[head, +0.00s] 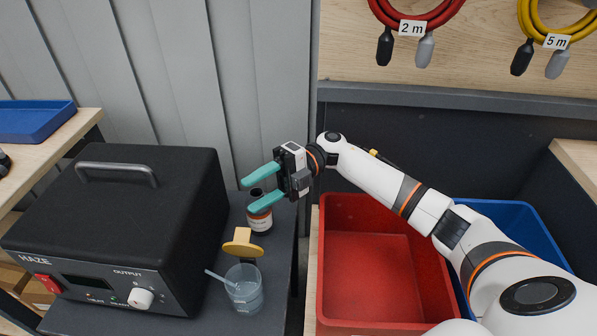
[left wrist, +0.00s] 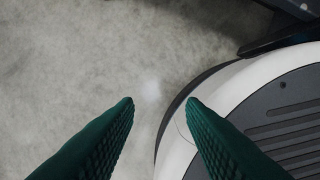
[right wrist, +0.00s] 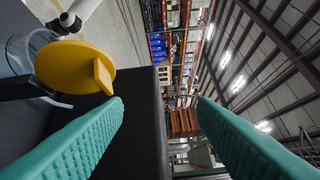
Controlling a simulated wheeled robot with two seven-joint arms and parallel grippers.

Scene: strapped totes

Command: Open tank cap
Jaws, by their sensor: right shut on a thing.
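The yellow round tank cap (head: 240,247) with a raised tab sits beside the black HAZE machine (head: 125,225), behind the beaker. In the right wrist view the cap (right wrist: 65,68) is at upper left, beside the left finger and not between the fingers. My right gripper (head: 250,196) is above and behind the cap, near a small labelled bottle (head: 260,222). Its teal fingers are apart; the right wrist view shows nothing between them. My left gripper (left wrist: 160,103) shows only in its wrist view, fingers apart and empty above the floor.
A clear beaker (head: 244,291) with a stirring rod stands in front of the cap. A red tote (head: 375,280) and a blue tote (head: 510,222) are at right, under my right arm. A blue tray (head: 35,122) lies at far left.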

